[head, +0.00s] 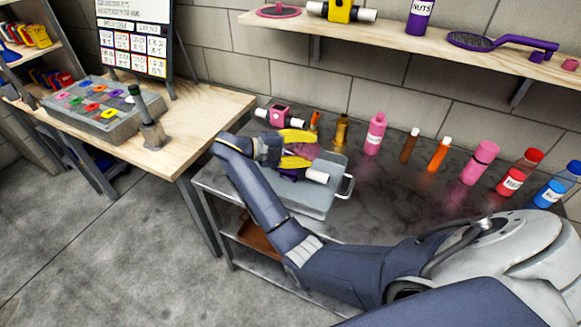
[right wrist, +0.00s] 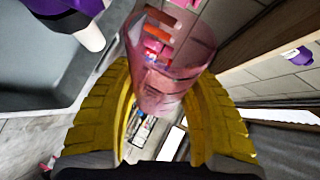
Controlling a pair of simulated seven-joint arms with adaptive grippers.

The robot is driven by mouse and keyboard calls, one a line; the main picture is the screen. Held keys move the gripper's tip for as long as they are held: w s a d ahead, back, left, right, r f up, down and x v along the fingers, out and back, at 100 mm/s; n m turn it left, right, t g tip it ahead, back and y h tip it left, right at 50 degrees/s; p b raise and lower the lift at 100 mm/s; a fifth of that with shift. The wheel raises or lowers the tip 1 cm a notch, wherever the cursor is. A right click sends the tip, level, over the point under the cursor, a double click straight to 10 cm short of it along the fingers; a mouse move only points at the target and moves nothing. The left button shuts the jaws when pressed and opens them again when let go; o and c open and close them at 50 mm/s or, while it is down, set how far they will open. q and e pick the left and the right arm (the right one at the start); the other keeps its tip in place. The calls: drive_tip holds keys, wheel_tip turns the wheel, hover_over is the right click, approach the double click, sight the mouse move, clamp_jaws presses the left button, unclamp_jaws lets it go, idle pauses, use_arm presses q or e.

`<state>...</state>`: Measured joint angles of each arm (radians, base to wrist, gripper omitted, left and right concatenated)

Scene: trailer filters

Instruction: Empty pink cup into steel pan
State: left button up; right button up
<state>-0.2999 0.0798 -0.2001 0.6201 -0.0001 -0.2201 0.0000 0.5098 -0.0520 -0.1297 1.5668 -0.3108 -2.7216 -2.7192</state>
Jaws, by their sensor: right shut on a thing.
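The pink cup (right wrist: 165,85) is see-through and sits between the yellow fingers of my right gripper (right wrist: 165,100), which is shut on it. Orange and red shapes show in or through the cup; I cannot tell which are inside it. In the head view the cup (head: 305,151) is mostly hidden by the right gripper (head: 298,150), just above the steel pan. The steel pan (head: 312,207) is a grey rectangular tray with a side handle on the metal table. It also fills the left of the right wrist view (right wrist: 30,75). My left gripper is out of view.
A purple and white item (head: 315,175) shows at the pan. Behind stand a pink and white item (head: 280,115), a pink bottle (head: 375,135) and several bottles to the right. A wooden table (head: 200,120) with a grey sorting tray (head: 100,118) is at left. A shelf (head: 420,45) hangs above.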

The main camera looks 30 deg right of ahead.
drive_tip(key=shift+w+a+r+n+g+h, duration=0.1)
drive_tip(key=shift+w+r+n+g+h, duration=0.6)
drive_tip(key=shift+n, duration=0.4)
idle(1.3)
drive_tip(key=shift+w+a+r+n+h+b, duration=0.2)
drive_tip(key=shift+w+r+n+h+b, duration=0.3)
drive_tip(key=shift+n, duration=0.6)
idle(1.2)
